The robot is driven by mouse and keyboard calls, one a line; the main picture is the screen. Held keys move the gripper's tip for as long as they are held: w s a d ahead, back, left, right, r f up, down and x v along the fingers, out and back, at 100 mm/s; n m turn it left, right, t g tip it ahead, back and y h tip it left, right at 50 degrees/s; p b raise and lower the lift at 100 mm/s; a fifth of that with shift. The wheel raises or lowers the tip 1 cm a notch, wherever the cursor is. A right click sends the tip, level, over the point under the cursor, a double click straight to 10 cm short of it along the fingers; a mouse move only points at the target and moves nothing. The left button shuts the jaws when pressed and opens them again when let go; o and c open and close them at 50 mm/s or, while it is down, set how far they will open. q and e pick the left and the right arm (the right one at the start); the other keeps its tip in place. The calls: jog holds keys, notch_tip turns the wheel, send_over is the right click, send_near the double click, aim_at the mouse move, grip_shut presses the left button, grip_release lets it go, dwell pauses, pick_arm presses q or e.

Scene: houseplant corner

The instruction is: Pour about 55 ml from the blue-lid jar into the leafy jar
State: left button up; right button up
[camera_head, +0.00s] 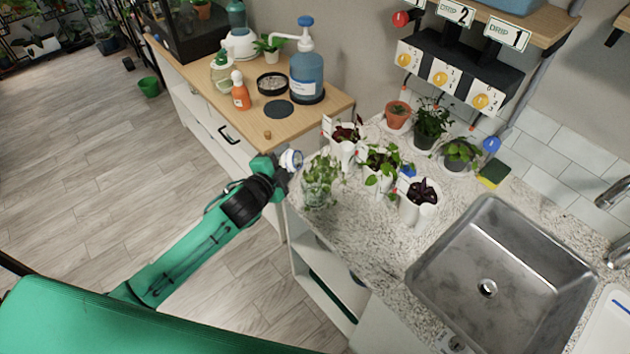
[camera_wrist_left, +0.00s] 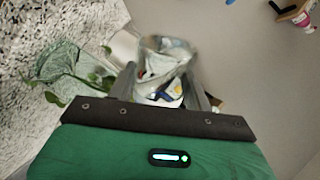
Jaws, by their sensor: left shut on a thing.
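My left gripper (camera_head: 283,168) is at the near left corner of the stone counter, shut on a small clear jar (camera_head: 291,159). In the left wrist view, the jar (camera_wrist_left: 165,58) sits between the two fingers of the gripper (camera_wrist_left: 162,92), with whitish and bluish patches showing through it. I cannot make out its lid or how much liquid it holds. The leafy jar (camera_head: 319,188), clear glass with green sprigs, stands on the counter corner just right of the gripper. Its leaves (camera_wrist_left: 72,70) show left of the held jar in the left wrist view. My right gripper is out of view.
White pots with plants (camera_head: 382,168) stand close behind and right of the leafy jar. A steel sink (camera_head: 503,270) is at the right. A wooden cabinet top (camera_head: 262,126) behind holds a blue pump bottle (camera_head: 307,75) and an orange bottle (camera_head: 240,95). Counter between pots and sink is clear.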

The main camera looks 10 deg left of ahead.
pick_arm(q)
jog(key=shift+f+m+b, duration=0.35)
jog(key=shift+f+m, duration=0.05)
jog(key=shift+f, duration=0.15)
jog(key=shift+f, duration=0.2)
jog(key=r+p, duration=0.1)
jog(key=d+r+m+p, duration=0.1)
jog(key=shift+r+y+p, duration=0.1)
jog(key=shift+y+p, duration=0.2)
jog(key=shift+y, duration=0.1)
jog(key=shift+r, duration=0.1)
jog(key=shift+a+r+m, duration=0.1)
jog(key=shift+a+m, duration=0.1)
jog(key=shift+m, duration=0.1)
jog(key=shift+a, duration=0.15)
jog(key=shift+f+m+y+p, duration=0.4)
jog(key=shift+m+p, duration=0.2)
dwell(0.3)
jog(key=shift+r+m+p, duration=0.2)
jog(key=shift+m+p, duration=0.1)
jog(key=shift+p, duration=0.2)
